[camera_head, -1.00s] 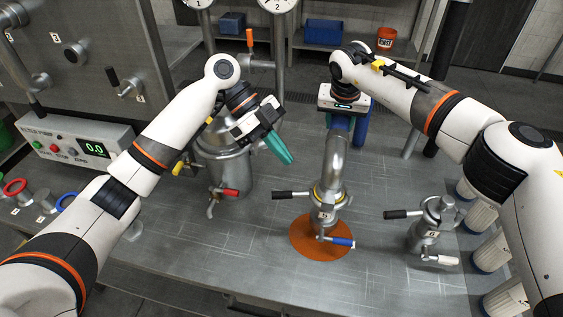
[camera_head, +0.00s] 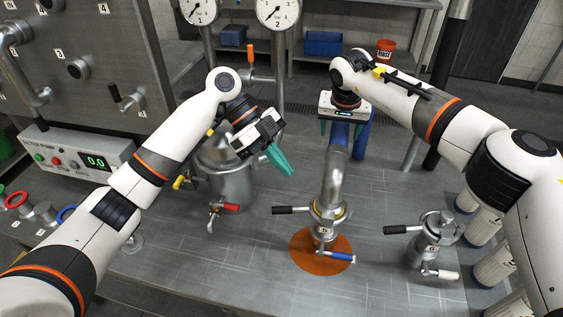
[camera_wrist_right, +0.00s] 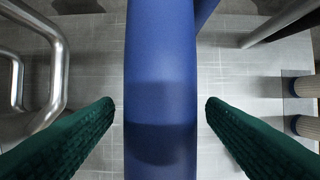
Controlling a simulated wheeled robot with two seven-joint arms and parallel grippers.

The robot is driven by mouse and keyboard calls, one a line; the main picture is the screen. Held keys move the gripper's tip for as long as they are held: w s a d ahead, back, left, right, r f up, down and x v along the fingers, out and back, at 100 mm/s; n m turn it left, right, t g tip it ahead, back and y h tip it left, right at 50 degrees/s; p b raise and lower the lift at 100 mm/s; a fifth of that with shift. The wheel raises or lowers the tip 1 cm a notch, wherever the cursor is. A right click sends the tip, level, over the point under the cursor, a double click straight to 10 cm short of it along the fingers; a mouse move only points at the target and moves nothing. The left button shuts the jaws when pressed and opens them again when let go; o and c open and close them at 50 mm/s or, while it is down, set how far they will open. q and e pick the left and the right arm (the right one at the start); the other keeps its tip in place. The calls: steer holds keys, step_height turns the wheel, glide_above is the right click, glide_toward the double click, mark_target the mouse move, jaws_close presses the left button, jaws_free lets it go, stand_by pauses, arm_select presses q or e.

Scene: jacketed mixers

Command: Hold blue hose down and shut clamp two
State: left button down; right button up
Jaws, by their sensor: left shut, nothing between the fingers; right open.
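The blue hose (camera_head: 341,132) runs down to a bent metal pipe (camera_head: 335,180) in the middle of the table. My right gripper (camera_head: 340,126) is open above it. In the right wrist view the hose (camera_wrist_right: 160,90) runs between the two green fingers (camera_wrist_right: 158,112), with a gap on each side. My left gripper (camera_head: 285,168) is shut and empty, its teal fingers pointing down, left of the pipe and apart from it. A clamp (camera_head: 326,212) with a black handle (camera_head: 290,210) rings the pipe's lower end. Its number is too small to read.
A second fitting (camera_head: 433,235) with a black handle stands to the right. A steel vessel (camera_head: 230,180) with red and yellow handles stands behind my left arm. An orange disc (camera_head: 305,262) lies under the pipe. White cylinders (camera_head: 483,225) line the right edge. The front table is fairly clear.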

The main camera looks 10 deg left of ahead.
steer(key=shift+r+p, duration=1.25)
steer(key=shift+r, duration=1.25)
steer(key=shift+s, duration=0.1)
steer(key=shift+f, duration=0.1)
